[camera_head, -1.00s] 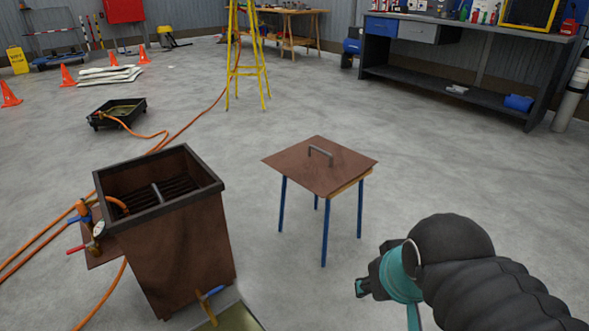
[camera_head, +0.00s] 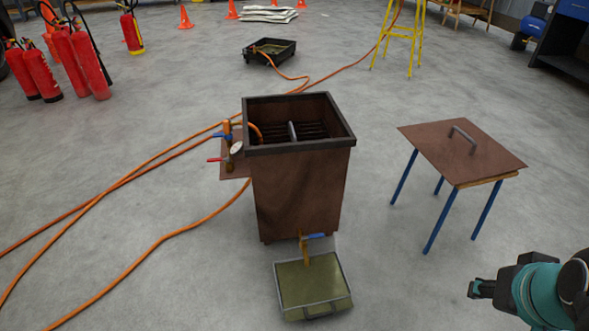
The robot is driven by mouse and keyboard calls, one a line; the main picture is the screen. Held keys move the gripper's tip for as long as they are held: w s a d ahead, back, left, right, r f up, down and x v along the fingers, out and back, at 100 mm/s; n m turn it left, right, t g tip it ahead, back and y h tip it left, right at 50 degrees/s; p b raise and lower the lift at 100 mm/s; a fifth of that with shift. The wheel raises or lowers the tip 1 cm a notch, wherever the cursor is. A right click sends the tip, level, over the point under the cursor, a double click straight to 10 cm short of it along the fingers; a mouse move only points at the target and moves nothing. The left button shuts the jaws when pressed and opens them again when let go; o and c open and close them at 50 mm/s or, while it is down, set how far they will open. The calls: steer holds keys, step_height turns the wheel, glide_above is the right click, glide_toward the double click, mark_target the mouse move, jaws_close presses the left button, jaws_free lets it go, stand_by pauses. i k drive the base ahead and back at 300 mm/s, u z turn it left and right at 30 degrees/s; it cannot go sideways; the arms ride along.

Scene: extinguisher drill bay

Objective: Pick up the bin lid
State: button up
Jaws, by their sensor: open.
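The bin lid (camera_head: 447,152) is a flat brown square plate with a grey bar handle (camera_head: 463,138) on top. It lies on a small stool with blue legs (camera_head: 446,216), right of the bin. The brown metal bin (camera_head: 298,190) stands open at the middle, with a dark rim and a grate inside. My gripper (camera_head: 473,289) is at the lower right, in front of the stool and apart from the lid. It is open and holds nothing that shows.
Orange hoses (camera_head: 140,184) run across the floor left of the bin. A tray of greenish liquid (camera_head: 312,285) sits in front of it. Several red extinguishers (camera_head: 82,62) stand at the far left.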

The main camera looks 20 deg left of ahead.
mark_target(461, 152)
steer(key=z, duration=0.25)
steer(key=i, duration=0.4)
steer(key=z, duration=0.6)
steer(key=i, duration=1.4)
steer(key=u, duration=0.35)
